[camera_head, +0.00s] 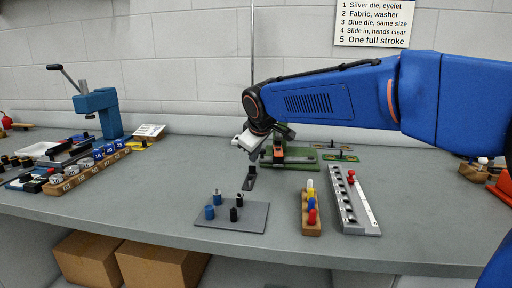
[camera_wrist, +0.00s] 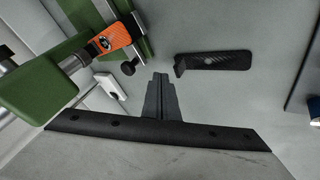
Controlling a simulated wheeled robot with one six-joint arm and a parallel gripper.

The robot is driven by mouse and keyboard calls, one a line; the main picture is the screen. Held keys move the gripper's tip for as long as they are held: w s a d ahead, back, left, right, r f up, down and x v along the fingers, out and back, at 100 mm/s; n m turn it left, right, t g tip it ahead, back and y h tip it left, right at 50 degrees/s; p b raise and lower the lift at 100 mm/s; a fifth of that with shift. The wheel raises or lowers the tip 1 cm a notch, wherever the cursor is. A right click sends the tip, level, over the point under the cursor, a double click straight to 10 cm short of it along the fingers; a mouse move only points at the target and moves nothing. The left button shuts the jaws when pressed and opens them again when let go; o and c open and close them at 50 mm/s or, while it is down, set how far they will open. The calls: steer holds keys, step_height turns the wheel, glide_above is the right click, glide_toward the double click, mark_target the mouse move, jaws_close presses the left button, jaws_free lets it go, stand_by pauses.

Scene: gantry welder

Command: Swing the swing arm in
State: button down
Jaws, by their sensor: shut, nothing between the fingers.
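A green machine (camera_head: 285,158) stands on the bench behind my gripper and is partly hidden by it. In the wrist view it shows at the left as a thick green body (camera_wrist: 42,88) with a metal rod and an orange plate (camera_wrist: 112,38) over a green base. A small black knob (camera_wrist: 128,68) sits beside the base. I cannot tell for certain which part is the swing arm. My gripper (camera_wrist: 160,92) is shut and empty, above the bench, to the right of the green body and apart from it. It also shows in the head view (camera_head: 253,156).
A black L-shaped bracket (camera_wrist: 215,62) lies close to my gripper on the bench. In front are a grey plate with small cylinders (camera_head: 231,229), a wooden peg block (camera_head: 311,228) and a grey strip (camera_head: 350,205). A blue press (camera_head: 98,110) stands left.

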steer(key=shift+w+d, duration=0.5)
steer(key=shift+w, duration=0.35)
steer(key=shift+w+d, duration=0.5)
steer(key=shift+w, duration=0.35)
steer(key=shift+w+a+r, duration=0.1)
steer(key=shift+w, duration=1.3)
